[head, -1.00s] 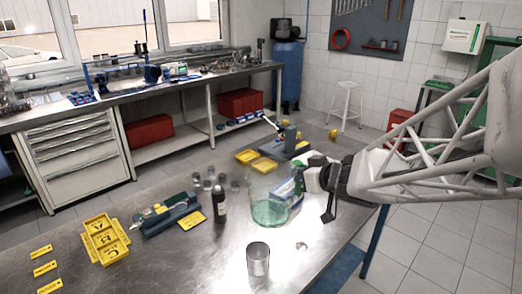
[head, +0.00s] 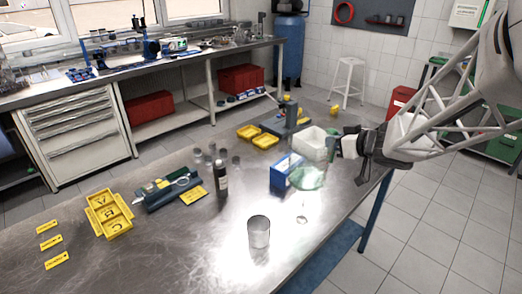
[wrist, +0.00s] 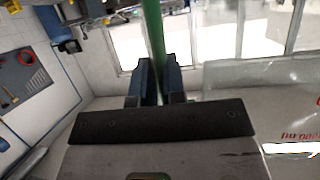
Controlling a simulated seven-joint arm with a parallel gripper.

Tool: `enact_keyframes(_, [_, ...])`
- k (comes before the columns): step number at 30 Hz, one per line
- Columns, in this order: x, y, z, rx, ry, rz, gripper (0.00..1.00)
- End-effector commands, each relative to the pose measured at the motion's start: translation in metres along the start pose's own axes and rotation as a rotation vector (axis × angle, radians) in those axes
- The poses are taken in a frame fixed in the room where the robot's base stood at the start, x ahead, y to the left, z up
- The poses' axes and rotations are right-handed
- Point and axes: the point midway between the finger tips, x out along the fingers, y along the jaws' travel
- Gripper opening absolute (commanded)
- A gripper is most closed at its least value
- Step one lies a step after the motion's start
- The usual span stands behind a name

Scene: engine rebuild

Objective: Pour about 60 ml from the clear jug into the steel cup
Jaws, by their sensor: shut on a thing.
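The clear jug (head: 309,178) has a greenish tint and is held over the right part of the steel table. My gripper (head: 337,146) is at its right side. In the wrist view, my gripper (wrist: 160,78) is shut on an upright green strip, which looks like the jug's handle. The jug's clear wall (wrist: 262,75) with red markings shows right of the fingers. The jug's tilt and liquid level are hard to read. The steel cup (head: 259,233) stands upright near the table's front, below and left of the jug. Its contents cannot be seen.
A blue box (head: 284,177) and a white container (head: 312,143) stand close behind the jug. A dark bottle (head: 221,181) and several small jars (head: 211,157) stand to the left. A small shiny item (head: 302,219) lies right of the cup. The table around the cup is mostly clear.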

Motion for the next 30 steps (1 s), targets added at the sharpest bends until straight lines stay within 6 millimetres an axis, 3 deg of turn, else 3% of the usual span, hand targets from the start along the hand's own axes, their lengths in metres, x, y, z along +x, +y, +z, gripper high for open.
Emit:
enact_keyframes(16, [-0.002,-0.003,-0.006,-0.042,0.001,0.022,0.00])
enact_keyframes(30, [-0.009,-0.026,-0.026,-0.287,-0.011,0.123,0.00])
